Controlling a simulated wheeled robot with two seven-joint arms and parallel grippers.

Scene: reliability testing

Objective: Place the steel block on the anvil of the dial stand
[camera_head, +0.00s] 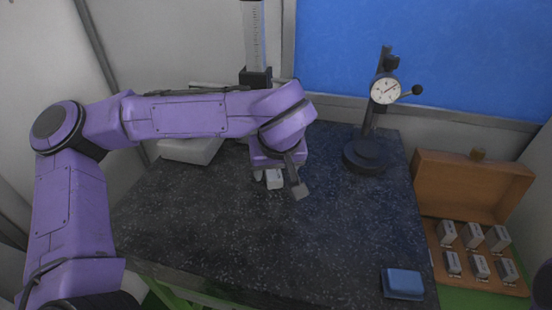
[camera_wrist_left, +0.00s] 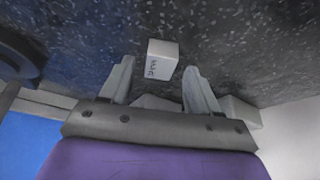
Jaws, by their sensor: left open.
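The steel block (camera_head: 274,180) is a small pale block on the dark speckled granite table. In the left wrist view the steel block (camera_wrist_left: 162,58) shows dark lettering on one face. My left gripper (camera_head: 281,185) is open, its fingers pointing down around the block's place. In the wrist view the block lies between and slightly beyond the fingertips of my left gripper (camera_wrist_left: 159,70), with gaps at both sides. The dial stand (camera_head: 366,150) stands upright at the back right, with a round white dial and a dark round base. My right gripper is not in view.
A wooden case (camera_head: 470,188) with several labelled blocks stands open right of the granite table (camera_head: 215,245). A blue pad (camera_head: 402,284) lies at the front right corner. A height gauge (camera_head: 255,40) stands behind my left arm. The front middle of the table is clear.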

